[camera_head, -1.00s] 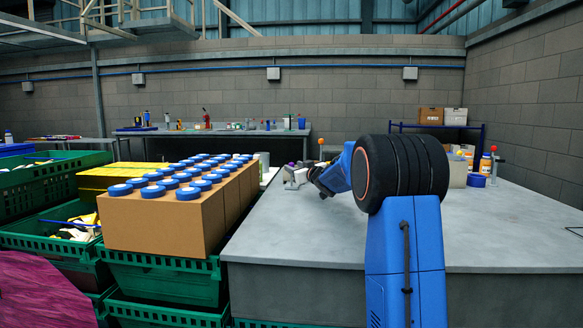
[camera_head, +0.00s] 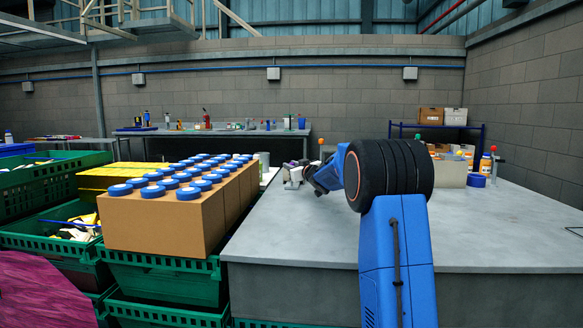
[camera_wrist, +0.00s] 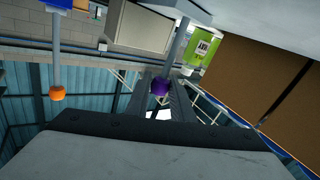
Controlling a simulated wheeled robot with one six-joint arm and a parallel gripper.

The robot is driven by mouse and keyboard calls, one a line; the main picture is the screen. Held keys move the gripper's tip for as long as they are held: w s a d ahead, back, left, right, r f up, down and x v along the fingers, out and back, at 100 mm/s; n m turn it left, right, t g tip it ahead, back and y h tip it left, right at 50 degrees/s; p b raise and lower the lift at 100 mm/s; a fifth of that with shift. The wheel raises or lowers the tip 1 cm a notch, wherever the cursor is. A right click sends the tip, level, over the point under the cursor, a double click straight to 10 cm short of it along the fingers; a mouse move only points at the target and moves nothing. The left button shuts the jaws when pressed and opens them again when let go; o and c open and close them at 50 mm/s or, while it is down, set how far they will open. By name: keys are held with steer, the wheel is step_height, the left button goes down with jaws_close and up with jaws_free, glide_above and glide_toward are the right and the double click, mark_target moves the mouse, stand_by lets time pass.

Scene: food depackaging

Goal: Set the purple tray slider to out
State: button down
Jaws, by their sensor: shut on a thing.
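The purple tray slider shows as a round purple knob (camera_wrist: 160,87) on a grey rod in the wrist view. In the head view a small purple spot (camera_head: 292,164) shows at the far left end of the grey worktable (camera_head: 330,225). My gripper (camera_wrist: 163,101) is shut on the purple knob, with its dark fingers around it. In the head view my gripper (camera_head: 303,176) is small and low over the table's far left part, partly hidden by my arm. The tray itself cannot be made out clearly.
An orange knob on a rod (camera_wrist: 57,93) hangs beside the purple one in the wrist view. Brown cartons with blue caps (camera_head: 165,222) stand left of the table. A blue tape roll (camera_head: 476,180) and a red-topped post (camera_head: 493,165) are at the right. The table's front is clear.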

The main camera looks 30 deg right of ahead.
steer(key=shift+w+d, duration=0.55)
steer(key=shift+w, duration=0.3)
steer(key=shift+w+d, duration=0.6)
steer(key=shift+w, duration=0.25)
steer(key=shift+w+d, duration=0.55)
steer(key=shift+w, duration=0.3)
steer(key=c, duration=1.5)
jaws_free()
steer(key=shift+c, duration=0.2)
steer(key=s, duration=1.7)
steer(key=shift+s, duration=0.2)
